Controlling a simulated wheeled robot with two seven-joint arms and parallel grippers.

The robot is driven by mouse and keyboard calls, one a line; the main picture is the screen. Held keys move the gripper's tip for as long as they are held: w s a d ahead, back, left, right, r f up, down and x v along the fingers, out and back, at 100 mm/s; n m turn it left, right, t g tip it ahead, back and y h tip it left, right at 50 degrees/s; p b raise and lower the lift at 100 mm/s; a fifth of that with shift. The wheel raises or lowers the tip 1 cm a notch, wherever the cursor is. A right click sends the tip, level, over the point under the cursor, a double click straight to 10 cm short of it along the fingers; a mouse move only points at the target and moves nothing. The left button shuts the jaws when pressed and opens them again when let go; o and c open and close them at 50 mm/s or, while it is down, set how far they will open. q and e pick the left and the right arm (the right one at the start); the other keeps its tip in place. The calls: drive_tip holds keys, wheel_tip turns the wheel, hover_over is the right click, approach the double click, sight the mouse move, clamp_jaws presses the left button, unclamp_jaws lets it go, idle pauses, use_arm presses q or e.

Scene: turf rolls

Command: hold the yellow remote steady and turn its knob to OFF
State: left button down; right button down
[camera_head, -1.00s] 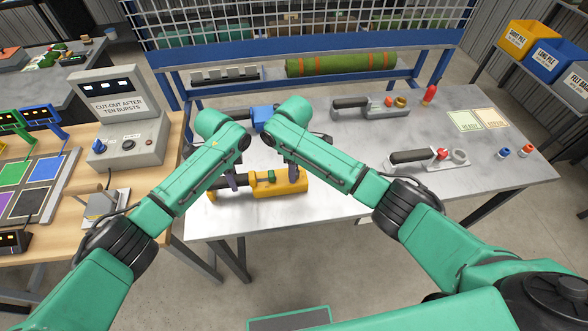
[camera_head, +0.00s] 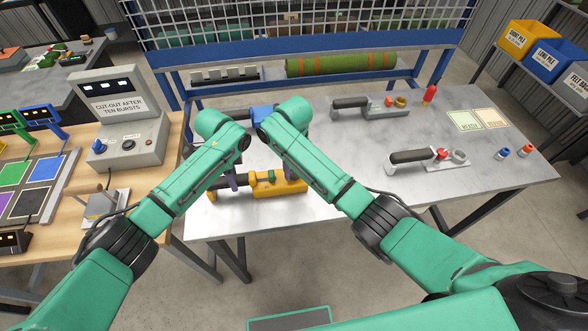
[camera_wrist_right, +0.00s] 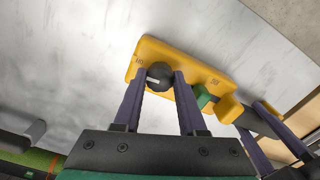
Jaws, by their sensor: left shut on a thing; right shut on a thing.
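The yellow remote (camera_head: 268,191) lies on the near left of the grey table, partly behind my right arm. In the right wrist view its yellow body (camera_wrist_right: 190,62) carries a round black knob (camera_wrist_right: 158,78) with a pale pointer line, between two small dark marks too small to read surely. My right gripper (camera_wrist_right: 160,73) is shut on the knob, one finger each side; in the head view my arm hides this. My left gripper (camera_head: 230,184) is shut on the remote's dark handle; its fingers also show at the right of the right wrist view. A green part (camera_wrist_right: 202,95) sits beside the handle.
A blue tool (camera_head: 263,116) stands behind my grippers. Two grey tools with black handles (camera_head: 352,102) (camera_head: 412,156) lie to the right. The cut-out console (camera_head: 125,140) stands on the wooden bench at left. The table's front right is clear.

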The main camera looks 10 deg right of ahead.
sight(294, 172)
drive_tip(key=shift+r+m, duration=0.1)
drive_tip(key=shift+m, duration=0.5)
drive_tip(key=shift+c, duration=2.3)
unclamp_jaws()
use_arm(q)
drive_tip(key=shift+s, duration=0.1)
use_arm(e)
wheel_tip(294, 172, up, 12)
